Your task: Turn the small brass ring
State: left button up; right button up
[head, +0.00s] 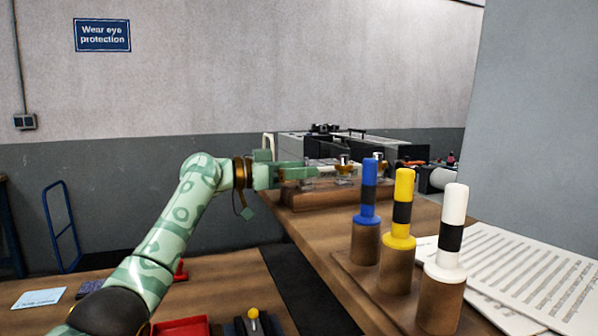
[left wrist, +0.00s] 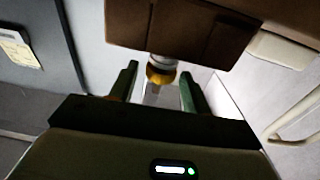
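A small brass-coloured ring (left wrist: 161,77) shows in the left wrist view, with a pale cap or collar against it, beside a brown wooden block (left wrist: 185,25). My left gripper (head: 300,173) reaches in from the left over the wooden stand (head: 310,196) in the head view. In the left wrist view my left gripper (left wrist: 159,85) is open, one finger on each side of the ring, with gaps visible. Small brass and clear pieces (head: 343,162) stand on the stand just beyond the fingers; which one is the ring, I cannot tell there. My right gripper is not in view.
Blue (head: 369,195), yellow (head: 402,210) and white (head: 452,230) banded plugs stand upright on wooden holders at the front right. Printed sheets (head: 520,270) lie beside them. Grey machinery (head: 390,145) stands behind. A red tray (head: 182,327) is at the lower left.

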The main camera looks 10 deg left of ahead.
pick_arm(q)
jog(key=p+v, duration=0.2)
jog(key=v, duration=1.4)
jog(key=shift+p, duration=0.3)
jog(key=shift+a+f, duration=0.1)
jog(key=shift+a, duration=0.05)
